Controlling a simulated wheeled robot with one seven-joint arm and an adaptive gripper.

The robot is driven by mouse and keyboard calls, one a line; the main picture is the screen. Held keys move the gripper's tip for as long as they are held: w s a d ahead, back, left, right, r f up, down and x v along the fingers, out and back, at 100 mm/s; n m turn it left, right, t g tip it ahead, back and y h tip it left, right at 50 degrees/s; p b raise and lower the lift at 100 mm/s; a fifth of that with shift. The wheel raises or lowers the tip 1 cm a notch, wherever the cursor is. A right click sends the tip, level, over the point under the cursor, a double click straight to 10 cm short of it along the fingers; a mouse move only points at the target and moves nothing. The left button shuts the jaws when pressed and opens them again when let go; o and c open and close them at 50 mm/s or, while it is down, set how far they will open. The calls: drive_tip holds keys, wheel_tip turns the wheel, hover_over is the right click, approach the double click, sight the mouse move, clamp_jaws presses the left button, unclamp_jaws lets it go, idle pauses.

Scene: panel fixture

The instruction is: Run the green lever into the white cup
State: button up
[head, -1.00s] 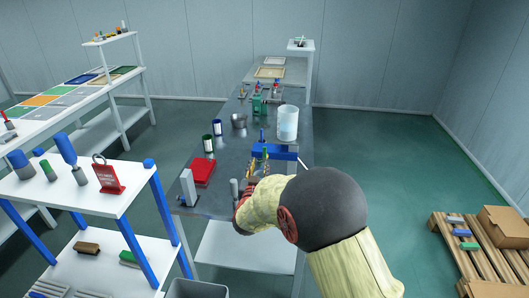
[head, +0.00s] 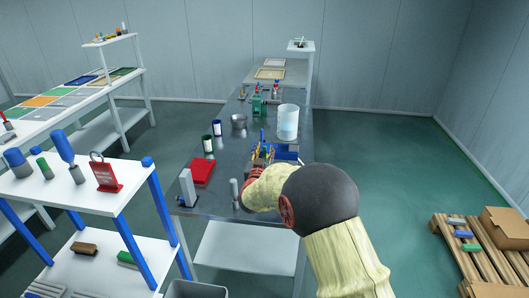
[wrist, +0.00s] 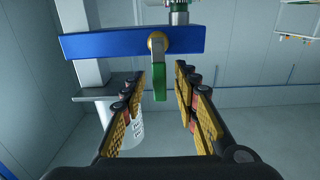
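In the wrist view the green lever (wrist: 159,82) hangs straight down from a brass fitting on a blue bar (wrist: 105,43). My gripper (wrist: 160,76) is open, with one yellow-padded finger on each side of the lever and a visible gap to both. I cannot tell how deep the lever sits between the fingertips. A white cup (wrist: 136,126) with marks on its side shows low, partly behind the left finger. In the head view a whitish cup (head: 288,112) with pale blue in its lower part stands on the bench behind the blue bar (head: 285,154). My arm hides the lever there.
On the grey bench (head: 228,172) are a red block (head: 202,171), dark cans (head: 208,143), a metal bowl (head: 239,121) and a green device (head: 257,104). A grey upright (head: 188,187) stands at the near left corner. A white post (wrist: 75,15) rises behind the bar.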

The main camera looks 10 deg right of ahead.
drive_tip(key=shift+c, duration=0.4)
clamp_jaws()
drive_tip(key=shift+s+d+f+m+b, duration=0.15)
drive_tip(key=shift+d+m+b, duration=0.2)
drive_tip(key=shift+m+b, duration=0.55)
drive_tip(key=shift+d+m+b, duration=0.25)
drive_tip(key=shift+m+b, duration=0.35)
drive_tip(key=shift+m, duration=0.1)
drive_tip(key=shift+o, duration=0.4)
unclamp_jaws()
